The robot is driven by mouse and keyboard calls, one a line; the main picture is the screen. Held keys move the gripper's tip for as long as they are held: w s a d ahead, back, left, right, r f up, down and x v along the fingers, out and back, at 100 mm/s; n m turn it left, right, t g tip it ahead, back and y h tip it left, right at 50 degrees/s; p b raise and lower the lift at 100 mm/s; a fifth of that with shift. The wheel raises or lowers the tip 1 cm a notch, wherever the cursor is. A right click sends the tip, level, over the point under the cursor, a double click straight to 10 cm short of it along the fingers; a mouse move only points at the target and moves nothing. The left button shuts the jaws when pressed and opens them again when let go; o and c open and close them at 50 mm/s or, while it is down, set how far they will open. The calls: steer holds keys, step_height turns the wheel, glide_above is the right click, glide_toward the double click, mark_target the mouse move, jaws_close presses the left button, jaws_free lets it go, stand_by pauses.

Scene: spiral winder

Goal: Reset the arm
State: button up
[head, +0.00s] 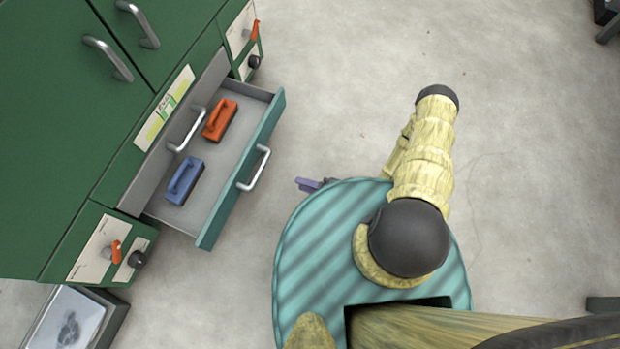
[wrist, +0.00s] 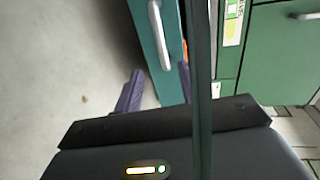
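My arm (head: 424,160) is folded over my striped teal base in the head view. My gripper (head: 309,185) shows only as a small purple tip past the left edge of the base, to the right of the open drawer and apart from it. A dark vertical bar partly hides the right finger.
A green cabinet (head: 60,130) stands at the left. Its drawer (head: 240,175) is pulled out, holding an orange handled block (head: 220,120) and a blue one (head: 184,181). A grey tray (head: 70,320) lies at lower left. Floor at the right is mostly clear.

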steer(key=shift+s+d+r, duration=0.1)
steer(key=shift+s+d, duration=0.1)
steer(key=shift+d, duration=0.3)
steer(key=w+d+r+n+g+h+p, duration=0.2)
steer(key=w+d+r+n+g+h, duration=0.15)
steer(key=w+d, duration=0.3)
steer(key=w+d+r+n+h+p, duration=0.2)
steer(key=w+d+r+h, duration=0.25)
steer(key=r, duration=0.45)
steer(key=w+d+r+n+h+p, duration=0.1)
steer(key=w+d+r+h+p, duration=0.3)
steer(key=r, duration=0.6)
steer(key=s+a+r+m+h+p, duration=0.15)
steer(key=s+r, duration=0.25)
steer(key=r, duration=0.8)
steer(key=s+a+r+h+p, duration=0.15)
steer(key=s+r, duration=0.35)
steer(key=r, duration=0.8)
step_height(320, 180, up, 37)
steer(key=g+y+p, duration=0.1)
steer(key=p, duration=3.6)
steer(key=shift+d+r+p, duration=0.15)
steer(key=shift+d+p, duration=0.25)
steer(key=shift+d, duration=0.05)
